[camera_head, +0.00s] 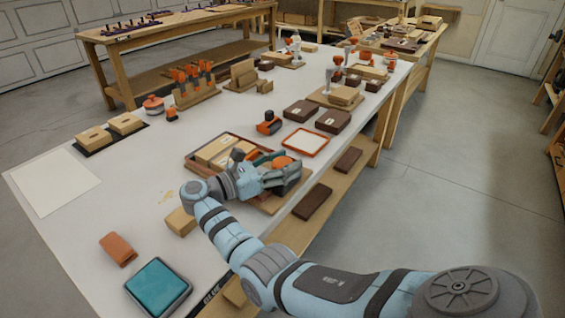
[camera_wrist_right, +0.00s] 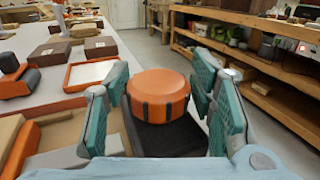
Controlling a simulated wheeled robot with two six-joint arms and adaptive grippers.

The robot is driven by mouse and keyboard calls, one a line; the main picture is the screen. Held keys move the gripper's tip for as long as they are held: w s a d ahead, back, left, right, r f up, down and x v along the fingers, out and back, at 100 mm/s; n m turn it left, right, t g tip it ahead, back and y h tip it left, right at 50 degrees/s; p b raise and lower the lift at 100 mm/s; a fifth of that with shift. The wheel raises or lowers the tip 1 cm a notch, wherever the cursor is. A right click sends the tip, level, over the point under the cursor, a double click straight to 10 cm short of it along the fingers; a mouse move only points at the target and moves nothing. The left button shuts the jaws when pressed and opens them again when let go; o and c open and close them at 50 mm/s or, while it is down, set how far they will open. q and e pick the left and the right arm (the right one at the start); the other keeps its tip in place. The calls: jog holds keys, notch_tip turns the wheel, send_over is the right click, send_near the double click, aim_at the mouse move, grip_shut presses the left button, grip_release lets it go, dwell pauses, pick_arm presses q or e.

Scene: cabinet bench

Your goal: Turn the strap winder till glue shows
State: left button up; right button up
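A round orange knob with dark grips, which looks like the strap winder (camera_wrist_right: 159,92), stands on a dark base. It also shows in the head view (camera_head: 283,162), partly hidden by my gripper. My right gripper (camera_wrist_right: 160,108) is open, with one teal-padded finger on each side of the knob. Gaps show between the pads and the knob, so it does not look gripped. In the head view my right gripper (camera_head: 272,174) is at the table's right edge, over the work there. No glue can be made out at the knob. My left gripper is not in view.
A wooden frame with pale blocks (camera_head: 212,149) lies beside my gripper. An orange-rimmed tray (camera_head: 306,142), dark boxes (camera_head: 333,121) and an orange-black tool (camera_head: 268,124) stand beyond. A teal pad (camera_head: 158,287) and a brown block (camera_head: 118,249) lie near. The table's left middle is mostly clear.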

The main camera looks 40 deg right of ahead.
aim_at(274, 167)
jog(key=shift+o, duration=0.4)
jog(key=shift+a, duration=0.1)
jog(key=a, duration=0.7)
jog(key=shift+w+a, duration=0.1)
jog(key=shift+w, duration=0.3)
